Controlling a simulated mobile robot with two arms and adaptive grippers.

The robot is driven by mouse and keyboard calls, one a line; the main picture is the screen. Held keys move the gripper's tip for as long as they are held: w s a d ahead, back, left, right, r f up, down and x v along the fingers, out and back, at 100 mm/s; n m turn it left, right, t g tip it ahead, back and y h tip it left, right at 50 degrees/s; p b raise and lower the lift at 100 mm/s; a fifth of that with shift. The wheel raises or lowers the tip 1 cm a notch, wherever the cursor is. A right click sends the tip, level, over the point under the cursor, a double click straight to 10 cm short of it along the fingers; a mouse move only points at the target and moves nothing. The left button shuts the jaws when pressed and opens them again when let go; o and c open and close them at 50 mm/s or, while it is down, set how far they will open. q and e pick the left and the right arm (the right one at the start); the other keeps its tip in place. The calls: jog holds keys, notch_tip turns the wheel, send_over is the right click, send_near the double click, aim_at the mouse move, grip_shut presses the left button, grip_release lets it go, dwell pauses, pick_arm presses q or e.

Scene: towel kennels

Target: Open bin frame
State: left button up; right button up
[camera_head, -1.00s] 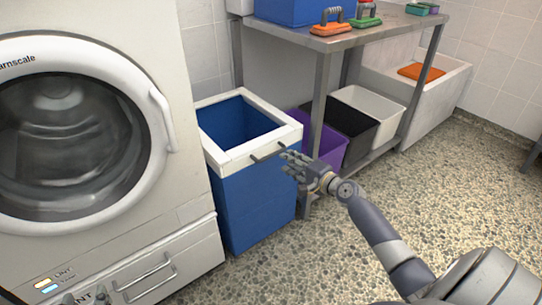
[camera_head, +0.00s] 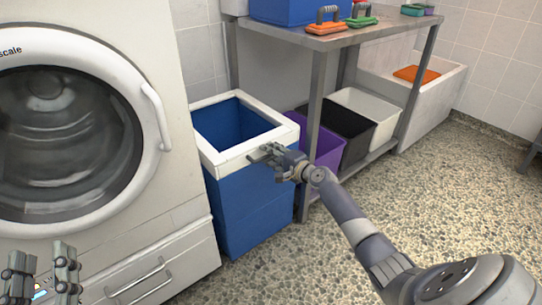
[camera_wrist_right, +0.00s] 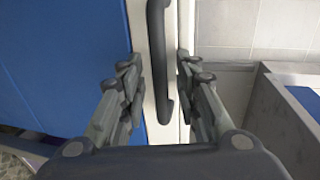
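The white bin frame (camera_head: 224,160) lies flat around the top of the blue bin (camera_head: 245,208), beside the washing machine; the bin's mouth is open inside it. My right gripper (camera_head: 262,155) is at the frame's front side and covers most of the handle there. In the right wrist view, the dark bar handle (camera_wrist_right: 157,45) stands between the two spread fingers of my right gripper (camera_wrist_right: 158,72), with gaps on both sides. The white frame strip (camera_wrist_right: 139,25) shows behind it. My left gripper (camera_head: 42,275) is low at the left, empty, its fingers apart.
The washing machine (camera_head: 183,195) stands close on the left, with a drawer handle (camera_head: 138,280) low down. A metal table (camera_head: 315,40) with purple, black and white bins beneath stands behind right.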

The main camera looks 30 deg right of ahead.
grip_shut()
jog(key=shift+r, duration=0.1)
